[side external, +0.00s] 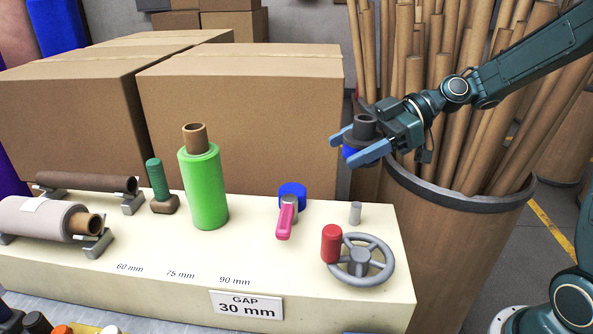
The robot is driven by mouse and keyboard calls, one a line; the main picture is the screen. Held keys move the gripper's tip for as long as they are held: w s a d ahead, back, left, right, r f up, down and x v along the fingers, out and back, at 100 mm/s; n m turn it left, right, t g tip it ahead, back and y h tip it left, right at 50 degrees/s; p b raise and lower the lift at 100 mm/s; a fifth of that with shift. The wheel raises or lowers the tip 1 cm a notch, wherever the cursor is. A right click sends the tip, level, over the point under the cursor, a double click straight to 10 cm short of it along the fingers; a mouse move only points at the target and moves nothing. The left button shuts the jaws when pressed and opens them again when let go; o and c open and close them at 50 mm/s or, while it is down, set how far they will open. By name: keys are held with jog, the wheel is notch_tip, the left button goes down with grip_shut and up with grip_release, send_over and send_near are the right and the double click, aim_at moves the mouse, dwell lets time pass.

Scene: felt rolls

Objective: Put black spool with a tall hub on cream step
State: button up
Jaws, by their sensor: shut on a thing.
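The black spool with a tall hub (364,126) is held upright in the air, its dark hub standing above the fingers. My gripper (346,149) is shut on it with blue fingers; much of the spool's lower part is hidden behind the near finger. The cream step (265,250) is the long pale block in front, below and mostly left of my gripper. The spool is apart from the step, appearing above its back right part.
A handwheel with a red grip (331,244), a grey peg (355,213) and a blue knob with a pink lever (285,220) stand on the step's right. A tall green roll (203,190) stands left of them. Boxes (240,125) and a tube-filled bin (455,220) are behind. The front middle is clear.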

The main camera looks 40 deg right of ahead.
jog(key=s+a+f+m+t+h, duration=0.1)
jog(key=a+m+t+h, duration=0.15)
jog(key=a, duration=0.75)
jog(key=s+a+m+t+h, duration=0.1)
jog(key=a+m+t, duration=0.15)
jog(key=a, duration=0.75)
jog(key=m+t+h, duration=0.2)
jog(key=m+h, duration=0.2)
send_over(198, 262)
jog(key=shift+f, duration=3.45)
jog(key=shift+f, duration=0.15)
jog(key=shift+f, duration=2.8)
jog(key=shift+f, duration=0.55)
jog(key=o, duration=1.4)
